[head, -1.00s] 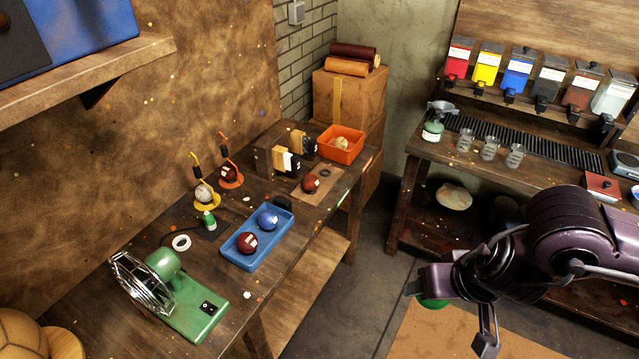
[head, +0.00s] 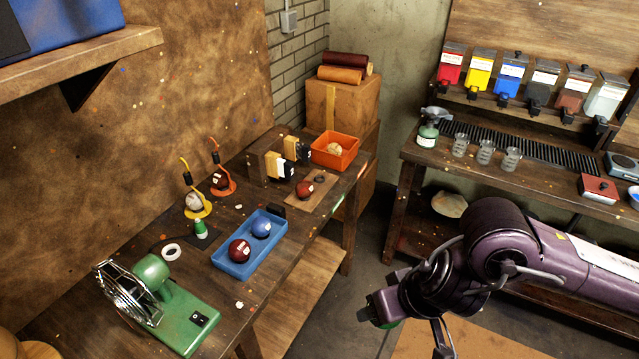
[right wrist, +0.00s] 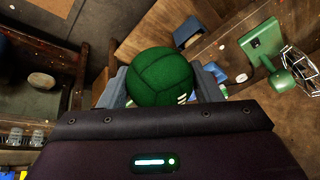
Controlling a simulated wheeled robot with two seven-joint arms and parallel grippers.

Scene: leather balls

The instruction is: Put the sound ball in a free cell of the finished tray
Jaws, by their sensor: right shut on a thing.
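My right gripper (head: 412,332) is shut on a green ball, which shows dark green with seams and small white marks in the right wrist view (right wrist: 160,76). The ball is mostly hidden behind the gripper in the head view. The gripper hangs in the air to the right of the bench, apart from it. A blue tray (head: 266,256) lies on the bench, with a dark red ball (head: 239,250) in its near part and a blue ball (head: 261,228) in its far part. Its cell divisions are too small to tell. My left gripper is not in view.
A green machine (head: 175,305) with a wire guard stands at the bench's near end. An orange bin (head: 335,158) with a tan ball is at the far end. A red ball (head: 305,189) lies on a brown board. Balls on yellow and orange stands are behind the tray.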

